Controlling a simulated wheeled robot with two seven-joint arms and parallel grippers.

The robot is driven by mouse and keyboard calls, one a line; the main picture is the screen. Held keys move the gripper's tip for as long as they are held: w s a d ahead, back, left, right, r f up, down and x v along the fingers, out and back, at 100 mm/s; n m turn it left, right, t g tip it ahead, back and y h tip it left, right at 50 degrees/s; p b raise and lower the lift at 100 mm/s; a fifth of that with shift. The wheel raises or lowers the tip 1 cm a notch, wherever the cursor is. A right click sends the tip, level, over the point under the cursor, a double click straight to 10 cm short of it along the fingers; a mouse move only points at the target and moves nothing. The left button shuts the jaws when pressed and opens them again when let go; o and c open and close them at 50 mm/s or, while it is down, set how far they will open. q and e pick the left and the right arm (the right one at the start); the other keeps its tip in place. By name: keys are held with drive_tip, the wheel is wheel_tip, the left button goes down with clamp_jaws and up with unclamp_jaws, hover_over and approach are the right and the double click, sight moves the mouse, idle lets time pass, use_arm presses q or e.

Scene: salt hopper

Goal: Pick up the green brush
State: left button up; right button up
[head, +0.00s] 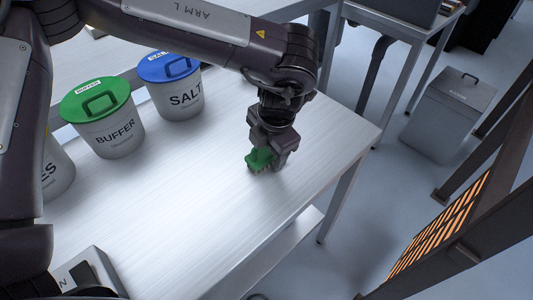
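The green brush (259,160) is at the right part of the white table (190,215), with its bristles pointing down to the tabletop. My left gripper (268,152) points down from above, right at the brush. Its fingers stand around or against the brush's body and partly hide it. I cannot tell whether the fingers are closed on it, or whether the bristles touch the table. My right gripper is not in view.
A green-lidded BUFFER bucket (106,122) and a blue-lidded SALT bucket (174,92) stand along the table's back left. A grey device (88,272) sits at the front left. The table's middle is clear. A grey bin (447,117) stands on the floor at right.

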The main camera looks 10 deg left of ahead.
use_arm(q)
drive_tip(key=c, duration=0.9)
